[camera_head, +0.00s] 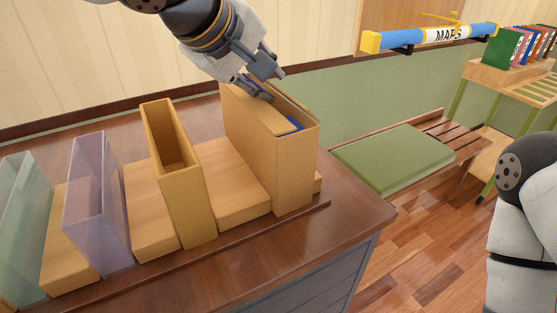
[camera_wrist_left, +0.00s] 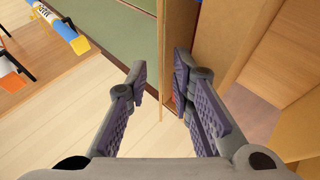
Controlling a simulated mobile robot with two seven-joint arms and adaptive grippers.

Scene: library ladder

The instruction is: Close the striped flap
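A tall wooden box (camera_head: 296,172) stands at the right end of the row on the counter. A light wooden panel (camera_head: 262,112) lies across part of its top, and something blue (camera_head: 295,123) shows in the opening beside it. I see no stripes on this panel, so I cannot tell if it is the striped flap. My left gripper (camera_head: 271,84) is at the top of this box, over the panel's far end. In the left wrist view the left gripper (camera_wrist_left: 161,82) is open, with a thin wooden edge (camera_wrist_left: 161,45) showing between its fingers; contact is unclear. My right gripper is out of view.
A narrow open wooden box (camera_head: 187,190), a purple clear box (camera_head: 97,205) and a greenish clear box (camera_head: 25,225) stand left along the counter (camera_head: 300,250). A green-cushioned bench (camera_head: 395,158) is at the right, below a blue MAPS tube (camera_head: 410,39).

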